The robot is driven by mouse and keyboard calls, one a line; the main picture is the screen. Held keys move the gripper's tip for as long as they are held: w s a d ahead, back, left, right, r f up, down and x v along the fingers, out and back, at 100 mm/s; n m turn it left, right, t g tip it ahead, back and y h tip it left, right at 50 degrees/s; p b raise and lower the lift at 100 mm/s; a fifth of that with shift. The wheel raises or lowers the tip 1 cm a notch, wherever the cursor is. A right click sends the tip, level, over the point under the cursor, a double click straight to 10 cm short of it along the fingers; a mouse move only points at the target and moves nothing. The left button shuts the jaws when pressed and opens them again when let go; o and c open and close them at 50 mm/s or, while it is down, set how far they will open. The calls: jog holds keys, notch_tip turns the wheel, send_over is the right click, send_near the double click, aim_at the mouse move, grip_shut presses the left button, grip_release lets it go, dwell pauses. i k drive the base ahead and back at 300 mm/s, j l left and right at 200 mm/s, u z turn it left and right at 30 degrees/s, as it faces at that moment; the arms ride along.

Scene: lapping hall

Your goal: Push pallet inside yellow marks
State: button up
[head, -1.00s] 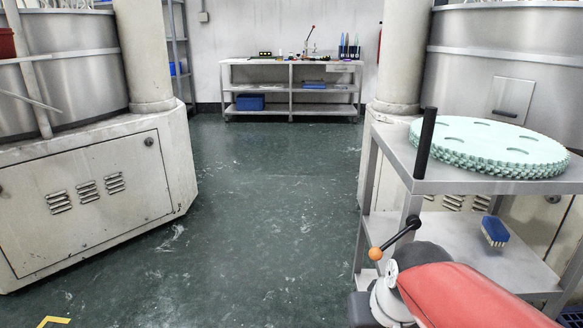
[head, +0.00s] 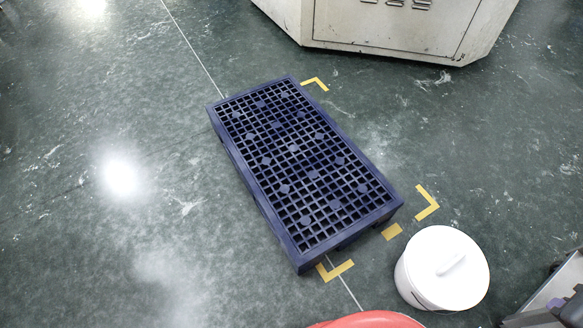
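A dark blue plastic grid pallet (head: 299,248) lies flat on the green floor, set at a slant. A yellow corner mark (head: 316,83) shows beyond its far right corner, with a gap. Another yellow corner mark (head: 429,203) lies right of its near right corner, also apart from it. A third yellow mark (head: 337,270) shows at its near edge, and the pallet reaches left past it. A short yellow strip (head: 391,231) lies by the near right corner. No fourth corner mark shows; the pallet may hide it. My gripper is not in view; only my red arm shows at the bottom edge.
A white lidded bucket (head: 440,268) stands close to the pallet's near right corner and the yellow strip. A cream machine base (head: 400,25) stands at the top right. Part of a grey cart (head: 540,310) shows at lower right. Floor left of the pallet is clear.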

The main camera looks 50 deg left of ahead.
aim_at(315, 191)
jog(key=u, duration=2.05)
jog(key=j+z, duration=0.1)
jog(key=z, duration=0.5)
jog(key=j+z, duration=0.45)
jog(key=j, duration=0.25)
jog(key=j+z, duration=0.45)
jog(key=j, duration=0.8)
jog(key=k+j, duration=0.1)
jog(key=j, duration=0.35)
jog(key=k+j+z, duration=0.1)
jog(key=j, duration=0.4)
